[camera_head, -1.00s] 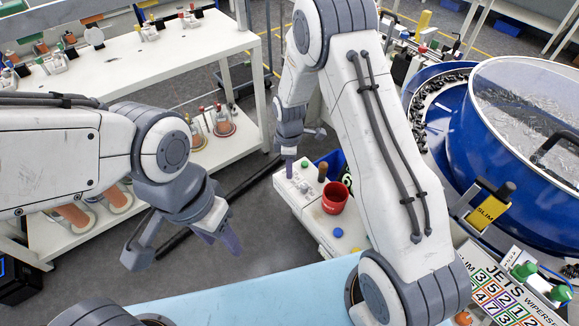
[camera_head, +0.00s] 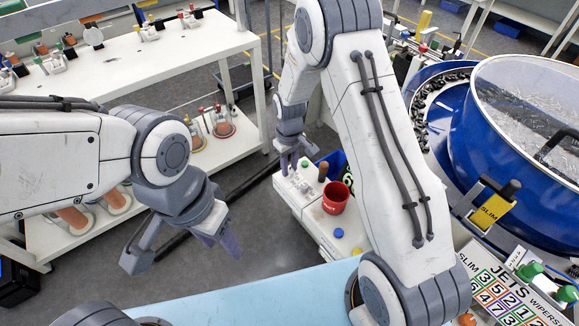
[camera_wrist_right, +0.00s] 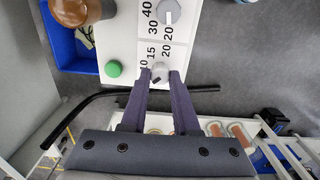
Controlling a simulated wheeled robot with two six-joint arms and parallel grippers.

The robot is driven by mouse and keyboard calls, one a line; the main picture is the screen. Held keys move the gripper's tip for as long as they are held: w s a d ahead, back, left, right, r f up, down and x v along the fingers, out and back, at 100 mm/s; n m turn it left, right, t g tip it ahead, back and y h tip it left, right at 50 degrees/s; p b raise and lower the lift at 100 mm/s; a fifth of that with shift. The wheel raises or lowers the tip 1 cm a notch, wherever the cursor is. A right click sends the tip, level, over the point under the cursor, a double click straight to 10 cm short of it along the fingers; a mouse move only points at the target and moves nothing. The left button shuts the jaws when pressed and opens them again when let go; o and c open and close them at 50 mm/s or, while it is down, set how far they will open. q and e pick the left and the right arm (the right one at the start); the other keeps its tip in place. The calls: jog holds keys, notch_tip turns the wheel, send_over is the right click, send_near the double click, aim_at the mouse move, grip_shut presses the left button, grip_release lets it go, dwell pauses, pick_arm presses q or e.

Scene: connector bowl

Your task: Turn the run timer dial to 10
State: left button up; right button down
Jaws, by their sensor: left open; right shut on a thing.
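A small grey dial (camera_wrist_right: 160,72) sits on a white panel (camera_wrist_right: 122,35) in the right wrist view, with 10, 15 and 20 printed around it. I take it as the run timer dial, though no name label is legible. My right gripper (camera_wrist_right: 161,76) is shut on this dial, one finger on each side. Its pointer direction is too small to read surely. In the head view my right gripper (camera_head: 289,166) is at the left end of the white box (camera_head: 315,222). My left gripper (camera_head: 182,252) is open and empty above the floor at left.
A second grey dial (camera_wrist_right: 168,12), marked 20, 30 and 40, is just above. A red cup (camera_head: 335,198) and blue button (camera_head: 339,233) are on the box. A blue bowl feeder (camera_head: 470,150) stands right.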

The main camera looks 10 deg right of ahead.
aim_at(290, 169)
jog(key=m, duration=0.4)
jog(key=shift+w+r+m, duration=0.1)
jog(key=shift+w+m, duration=0.05)
jog(key=shift+m, duration=0.15)
jog(key=m, duration=0.4)
jog(key=shift+d+b, duration=0.1)
jog(key=shift+b, duration=0.2)
jog(key=shift+m, duration=0.3)
jog(key=c, duration=0.9)
grip_release()
jog(key=shift+o, duration=1.2)
notch_tip(290, 169, up, 10)
jog(key=b, duration=0.1)
jog(key=shift+r+b, duration=0.25)
jog(key=shift+b, duration=0.15)
